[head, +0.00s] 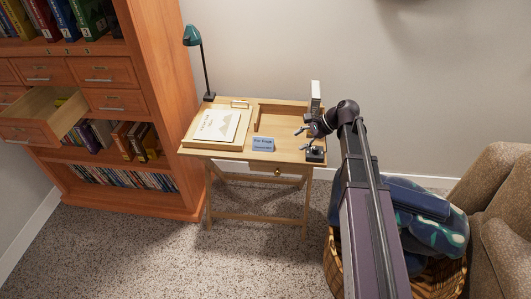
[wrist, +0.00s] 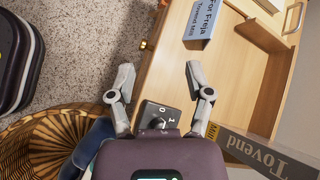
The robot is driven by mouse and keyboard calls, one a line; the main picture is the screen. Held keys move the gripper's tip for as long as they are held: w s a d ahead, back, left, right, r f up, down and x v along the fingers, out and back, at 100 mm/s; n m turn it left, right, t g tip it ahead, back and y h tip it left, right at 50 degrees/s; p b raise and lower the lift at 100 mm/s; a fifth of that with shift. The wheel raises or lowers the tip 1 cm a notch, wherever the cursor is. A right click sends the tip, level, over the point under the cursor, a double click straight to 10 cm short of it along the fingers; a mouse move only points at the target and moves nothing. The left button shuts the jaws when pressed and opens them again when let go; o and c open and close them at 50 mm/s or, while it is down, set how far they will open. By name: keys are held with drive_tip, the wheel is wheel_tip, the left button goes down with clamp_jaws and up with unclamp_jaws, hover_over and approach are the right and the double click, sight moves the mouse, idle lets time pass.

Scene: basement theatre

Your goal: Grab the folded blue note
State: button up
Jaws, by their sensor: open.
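The folded blue note (head: 263,143) stands like a small tent near the front edge of the wooden desk (head: 231,156), with printed lettering. In the wrist view the note (wrist: 196,18) is at the top, reading "For Freja" on its face. My gripper (head: 301,139) is over the right part of the desk, to the right of the note and apart from it. In the wrist view my gripper (wrist: 160,78) has its two fingers spread with nothing between the tips. A dark block marked 0 and 1 (wrist: 168,117) lies below them, its lower part hidden by my gripper.
A grey upright box marked "Tovend" (wrist: 262,152) stands close to my gripper's right. A raised wooden divider (wrist: 272,90) lies behind the note. Papers (head: 222,125) and a green lamp (head: 193,36) are at left. A wicker basket with blankets (head: 445,278) stands at right.

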drive_tip(key=w+a+f+m+y+b, duration=0.1)
drive_tip(key=w+m+y+b, duration=0.3)
drive_tip(key=w, duration=0.4)
drive_tip(key=shift+w+a+f+m+b, duration=0.15)
drive_tip(key=shift+f+m+b, duration=0.7)
drive_tip(key=shift+b, duration=0.55)
drive_tip(key=shift+a, duration=0.1)
drive_tip(key=b, duration=0.3)
approach(263, 142)
drive_tip(key=a, duration=0.3)
drive_tip(key=shift+w+a, duration=0.1)
drive_tip(key=shift+w, duration=0.3)
drive_tip(key=shift+a+f, duration=0.15)
drive_tip(key=shift+a, duration=0.5)
